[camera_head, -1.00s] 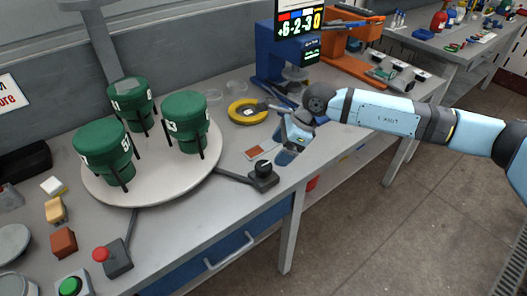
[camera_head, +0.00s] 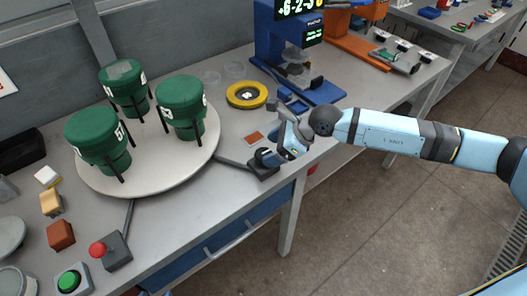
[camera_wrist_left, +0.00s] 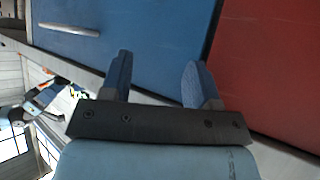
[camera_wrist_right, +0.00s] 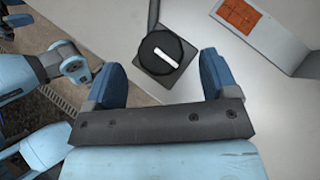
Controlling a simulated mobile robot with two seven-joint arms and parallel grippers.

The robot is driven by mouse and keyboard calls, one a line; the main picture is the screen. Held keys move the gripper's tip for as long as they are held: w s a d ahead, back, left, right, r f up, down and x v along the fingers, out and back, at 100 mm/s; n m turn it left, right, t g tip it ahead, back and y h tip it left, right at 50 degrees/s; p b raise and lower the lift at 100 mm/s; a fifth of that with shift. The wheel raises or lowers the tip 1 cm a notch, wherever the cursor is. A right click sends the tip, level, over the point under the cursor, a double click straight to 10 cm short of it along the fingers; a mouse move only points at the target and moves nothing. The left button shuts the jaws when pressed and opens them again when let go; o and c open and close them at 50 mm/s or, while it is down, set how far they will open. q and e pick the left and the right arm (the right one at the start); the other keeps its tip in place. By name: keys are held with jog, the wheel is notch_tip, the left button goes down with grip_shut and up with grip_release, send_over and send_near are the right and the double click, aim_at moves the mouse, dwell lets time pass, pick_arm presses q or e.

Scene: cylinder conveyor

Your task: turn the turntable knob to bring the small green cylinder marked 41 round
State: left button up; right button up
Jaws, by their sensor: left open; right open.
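The turntable (camera_head: 150,176) is a pale round disc bearing three green cylinders. The back cylinder (camera_head: 125,88) has a partly hidden label that I cannot read for certain as 41. The front-left cylinder (camera_head: 92,135) and the right cylinder (camera_head: 181,105) carry other, partly legible numbers. The black knob (camera_wrist_right: 160,52) with a white pointer sits on a dark base, linked to the turntable by a bar. My right gripper (camera_head: 273,155) is open at the knob, which lies between its fingertips' lines in the right wrist view. My left gripper (camera_wrist_left: 157,62) is open and empty, facing blue and red panels.
A red-knobbed joystick box (camera_head: 114,250) and a green button (camera_head: 70,281) stand at the front left. A yellow ring (camera_head: 247,95) and a blue machine (camera_head: 290,60) are behind my right gripper. A reddish tile (camera_head: 254,138) lies near the knob.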

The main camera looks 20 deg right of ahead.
aim_at(264, 153)
jog(key=shift+x, duration=2)
jog(key=c, duration=0.9)
jog(key=shift+f+b, duration=0.15)
jog(key=shift+b, duration=0.35)
jog(key=shift+r, duration=0.2)
jog(key=o, duration=0.9)
jog(key=v, duration=1.3)
jog(key=shift+d+r+b, duration=0.25)
jog(key=shift+d+b, duration=0.1)
